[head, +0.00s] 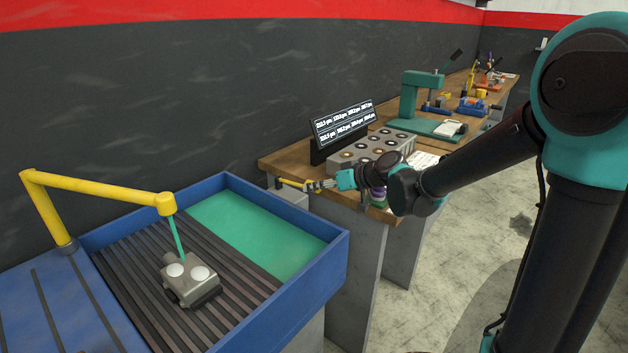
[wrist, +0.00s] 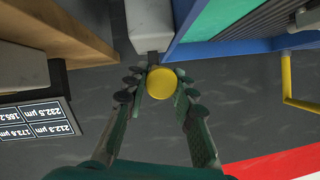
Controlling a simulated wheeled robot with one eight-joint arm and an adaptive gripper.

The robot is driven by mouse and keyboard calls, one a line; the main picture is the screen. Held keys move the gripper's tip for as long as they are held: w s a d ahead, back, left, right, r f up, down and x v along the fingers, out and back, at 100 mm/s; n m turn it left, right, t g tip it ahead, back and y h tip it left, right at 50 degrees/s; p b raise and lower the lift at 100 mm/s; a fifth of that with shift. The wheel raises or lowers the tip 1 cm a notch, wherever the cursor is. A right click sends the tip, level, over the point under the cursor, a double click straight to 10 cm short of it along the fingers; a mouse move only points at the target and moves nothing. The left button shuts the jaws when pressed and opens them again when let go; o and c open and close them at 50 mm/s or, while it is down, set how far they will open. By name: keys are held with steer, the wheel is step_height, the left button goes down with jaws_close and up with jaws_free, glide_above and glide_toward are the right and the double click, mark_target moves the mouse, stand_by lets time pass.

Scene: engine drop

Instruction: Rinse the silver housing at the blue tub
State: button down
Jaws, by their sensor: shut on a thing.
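The silver housing (head: 190,279) sits on the dark slatted rack of the blue tub (head: 335,262), with two pale round faces on its top. A yellow pipe (head: 100,188) arches over it, and a thin teal streak (head: 180,234) runs from the pipe's end down to the housing. Green liquid fills the tub's far side. My gripper (head: 318,185) is away from the housing, right of the tub, shut on a yellow lever (head: 291,183). In the wrist view its round yellow end (wrist: 161,83) sits between my fingers (wrist: 160,98).
A grey box (head: 288,198) stands between tub and wooden bench (head: 272,163). The bench carries a grey block with round holes (head: 370,150), a dark readout panel (head: 343,124) and a green press (head: 410,105). The dark wall is close behind. Open floor lies at the right.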

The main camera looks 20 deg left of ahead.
steer(key=shift+d+f, duration=0.1)
steer(key=shift+f, duration=0.35)
steer(key=c, duration=1.2)
jaws_free()
steer(key=v, duration=1.2)
steer(key=shift+s+d+f, duration=0.1)
steer(key=shift+s+f, duration=0.05)
steer(key=shift+f, duration=0.1)
